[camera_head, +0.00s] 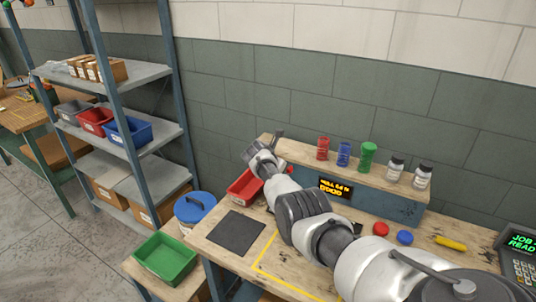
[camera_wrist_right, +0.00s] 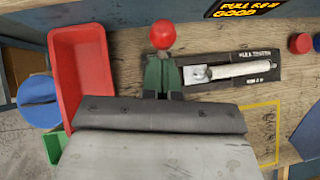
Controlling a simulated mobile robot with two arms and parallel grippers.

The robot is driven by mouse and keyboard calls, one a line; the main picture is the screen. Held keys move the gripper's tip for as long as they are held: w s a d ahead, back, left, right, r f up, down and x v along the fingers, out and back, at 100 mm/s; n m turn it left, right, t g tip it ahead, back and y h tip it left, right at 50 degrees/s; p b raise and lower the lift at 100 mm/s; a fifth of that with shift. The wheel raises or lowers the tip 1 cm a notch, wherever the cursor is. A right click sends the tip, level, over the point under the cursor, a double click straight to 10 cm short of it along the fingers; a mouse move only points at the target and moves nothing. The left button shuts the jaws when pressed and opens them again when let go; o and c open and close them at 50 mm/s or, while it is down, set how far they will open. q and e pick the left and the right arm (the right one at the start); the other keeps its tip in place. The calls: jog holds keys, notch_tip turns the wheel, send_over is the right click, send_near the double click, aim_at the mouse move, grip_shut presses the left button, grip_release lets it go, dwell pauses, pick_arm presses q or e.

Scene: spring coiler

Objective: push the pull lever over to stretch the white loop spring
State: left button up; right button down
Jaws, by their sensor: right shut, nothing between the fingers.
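In the right wrist view the pull lever has a round red knob (camera_wrist_right: 162,36) above a dark green bracket (camera_wrist_right: 162,72). The white loop spring (camera_wrist_right: 240,71) lies to its right along a dark tester plate (camera_wrist_right: 268,70), its left end at a pale metal piece. My right gripper (camera_wrist_right: 162,96) is shut and empty, its fingertips at the lower edge of the green bracket; I cannot tell whether they touch. In the head view my right arm reaches left across the bench and hides the spring and most of the tester. My left gripper is not in view.
A red bin (camera_wrist_right: 82,62) stands left of the lever. A raised shelf (camera_head: 330,168) holds several coloured springs and two jars, with a display (camera_head: 335,187) reading GOOD below. A dark mat (camera_head: 236,232) and red and blue buttons (camera_head: 404,237) are on the bench.

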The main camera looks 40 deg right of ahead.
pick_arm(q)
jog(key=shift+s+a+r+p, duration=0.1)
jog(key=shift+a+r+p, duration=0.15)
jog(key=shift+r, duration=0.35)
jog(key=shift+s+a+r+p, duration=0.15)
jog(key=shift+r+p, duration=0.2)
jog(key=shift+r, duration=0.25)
pick_arm(e)
jog(key=w+r+v, duration=0.1)
jog(key=v, duration=1)
jog(key=shift+s+d, duration=0.25)
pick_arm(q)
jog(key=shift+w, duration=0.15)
pick_arm(e)
jog(key=shift+d, duration=0.15)
